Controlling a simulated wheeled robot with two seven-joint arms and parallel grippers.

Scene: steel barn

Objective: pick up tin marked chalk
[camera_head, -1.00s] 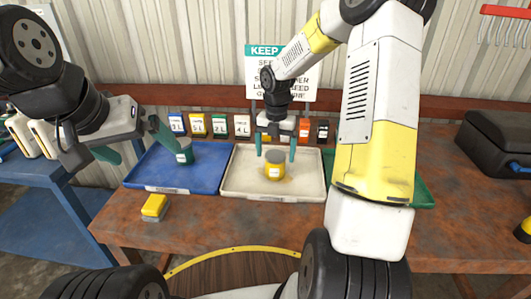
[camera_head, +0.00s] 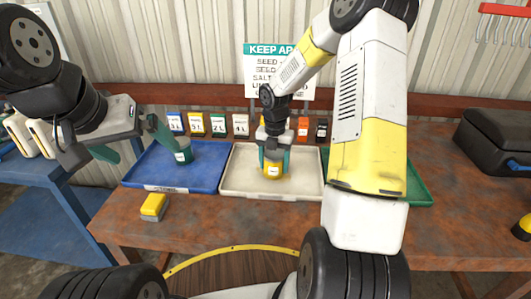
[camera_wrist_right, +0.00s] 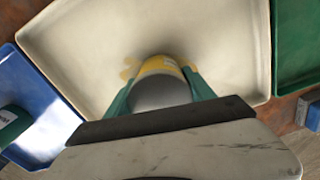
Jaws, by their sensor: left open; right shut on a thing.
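A yellow tin (camera_head: 272,171) with a pale label stands upright in the white tray (camera_head: 240,188); its writing is too small to read. My right gripper (camera_head: 273,163) comes down on it from above and is shut on its sides. In the right wrist view, the tin's grey top (camera_wrist_right: 160,92) sits between the two teal fingers. A dark green tin (camera_head: 184,156) with a pale label stands in the blue tray (camera_head: 150,180). My left gripper (camera_head: 138,150) is open and empty, left of that tin.
A green tray (camera_head: 418,192) lies right of the white one, partly behind my right arm. A yellow and grey block (camera_head: 153,206) rests on the table front left. A black case (camera_head: 490,140) stands right. Several marked cards and a sign (camera_head: 270,62) stand behind.

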